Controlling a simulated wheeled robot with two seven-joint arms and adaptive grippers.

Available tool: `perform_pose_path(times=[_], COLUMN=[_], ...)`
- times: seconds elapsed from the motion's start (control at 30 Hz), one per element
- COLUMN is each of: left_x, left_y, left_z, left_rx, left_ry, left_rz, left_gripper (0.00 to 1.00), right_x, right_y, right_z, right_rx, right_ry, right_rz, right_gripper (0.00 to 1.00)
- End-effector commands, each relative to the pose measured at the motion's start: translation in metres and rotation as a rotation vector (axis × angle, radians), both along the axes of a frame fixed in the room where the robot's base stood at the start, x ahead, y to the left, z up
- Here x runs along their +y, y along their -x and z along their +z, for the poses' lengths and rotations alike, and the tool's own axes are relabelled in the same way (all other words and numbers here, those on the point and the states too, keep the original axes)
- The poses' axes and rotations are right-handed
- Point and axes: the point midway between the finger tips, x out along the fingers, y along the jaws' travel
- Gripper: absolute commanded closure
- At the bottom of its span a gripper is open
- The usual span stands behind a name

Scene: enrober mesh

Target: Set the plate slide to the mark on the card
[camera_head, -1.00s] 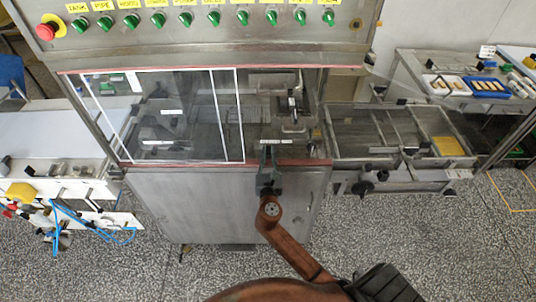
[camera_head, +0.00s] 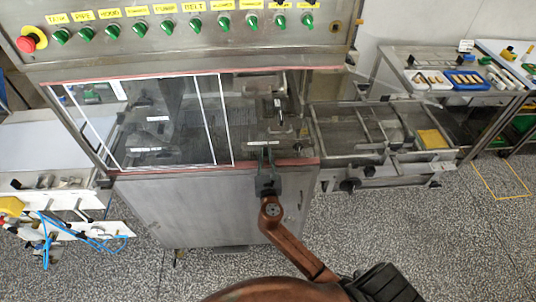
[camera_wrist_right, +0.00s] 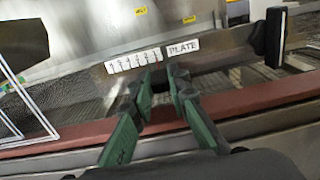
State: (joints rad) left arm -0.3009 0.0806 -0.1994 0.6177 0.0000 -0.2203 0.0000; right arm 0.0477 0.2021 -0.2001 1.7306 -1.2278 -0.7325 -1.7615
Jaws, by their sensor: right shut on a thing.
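The plate slide shows in the right wrist view as a white strip with tick marks (camera_wrist_right: 133,61) and a white label reading PLATE (camera_wrist_right: 183,47), on a metal rail. A small dark piece (camera_wrist_right: 160,80) sits below the strip's right end, between my fingertips. My right gripper (camera_wrist_right: 162,76) has its green fingers closed in on this piece, partly hiding it. In the head view my right gripper (camera_head: 266,153) is at the machine's front opening, just below the white strip (camera_head: 263,143). I cannot make out a card with a mark. My left gripper is not in view.
A red-brown edge (camera_wrist_right: 250,99) runs just under my fingers. A white-framed clear panel (camera_head: 165,120) covers the opening's left part. A tray section (camera_head: 345,150) with a yellow block (camera_head: 432,139) stands right. Knobs and a red button (camera_head: 32,40) line the panel above.

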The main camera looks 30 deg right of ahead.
Motion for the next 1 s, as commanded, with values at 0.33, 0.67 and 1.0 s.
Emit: perform_pose_path(times=[0.33,0.67,1.0], left_x=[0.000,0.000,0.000], left_y=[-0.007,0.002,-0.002], left_z=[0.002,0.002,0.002], left_rx=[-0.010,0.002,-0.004], left_ry=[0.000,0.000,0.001], left_rz=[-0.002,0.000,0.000], left_gripper=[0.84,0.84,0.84], right_x=[0.001,0.003,0.011], right_y=[-0.002,-0.002,0.011], right_z=[0.000,0.000,-0.001], right_rx=[-0.001,0.000,0.000], right_ry=[0.000,-0.001,-0.002], right_rz=[0.006,0.010,0.012], right_gripper=[0.83,0.67,0.67])
